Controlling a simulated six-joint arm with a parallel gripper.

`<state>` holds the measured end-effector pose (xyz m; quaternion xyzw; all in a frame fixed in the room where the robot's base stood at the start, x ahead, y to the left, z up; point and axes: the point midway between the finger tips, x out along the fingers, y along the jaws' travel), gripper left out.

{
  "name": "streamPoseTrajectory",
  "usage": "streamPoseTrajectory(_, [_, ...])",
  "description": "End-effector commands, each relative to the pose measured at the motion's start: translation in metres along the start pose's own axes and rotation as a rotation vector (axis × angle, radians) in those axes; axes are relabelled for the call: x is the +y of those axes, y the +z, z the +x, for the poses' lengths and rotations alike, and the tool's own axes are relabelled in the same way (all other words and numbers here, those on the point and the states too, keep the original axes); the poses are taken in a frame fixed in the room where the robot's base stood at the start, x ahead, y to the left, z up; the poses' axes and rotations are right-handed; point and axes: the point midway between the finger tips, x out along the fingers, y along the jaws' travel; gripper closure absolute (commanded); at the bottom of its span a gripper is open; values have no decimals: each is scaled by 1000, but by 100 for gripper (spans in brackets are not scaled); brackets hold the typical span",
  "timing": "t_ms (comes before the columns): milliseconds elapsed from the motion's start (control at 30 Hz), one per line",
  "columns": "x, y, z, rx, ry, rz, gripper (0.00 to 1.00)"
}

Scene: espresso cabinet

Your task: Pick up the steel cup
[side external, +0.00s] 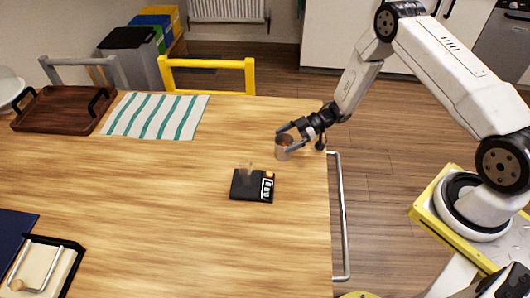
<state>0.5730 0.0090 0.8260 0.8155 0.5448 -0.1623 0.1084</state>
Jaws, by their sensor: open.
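The steel cup (283,153) stands near the right edge of the wooden table (160,220), towards the back. It is small and greyish with a brownish inside. My gripper (284,141) is open and reaches in from the right at the cup, with its fingers close to the cup's rim. One finger shows at the far side and one at the near side. I cannot tell whether either finger touches the cup.
A black scale (252,186) with a small clear glass on it lies in front of the cup. A striped cloth (156,116) and a wooden tray (62,110) lie at the back left. A metal rail (341,215) runs along the right edge. The table's middle is clear.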

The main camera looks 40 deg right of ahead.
Motion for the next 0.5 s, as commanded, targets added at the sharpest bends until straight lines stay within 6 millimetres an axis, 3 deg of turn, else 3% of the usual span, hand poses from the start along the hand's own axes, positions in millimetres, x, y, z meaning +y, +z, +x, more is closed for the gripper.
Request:
streamPoseTrajectory(67, [0,0,0,0,0,0,3])
streamPoseTrajectory(300, [0,0,0,0,0,0,79])
streamPoseTrajectory(333, [0,0,0,1,0,0,84])
streamPoseTrajectory(500, [0,0,0,1,0,0,84])
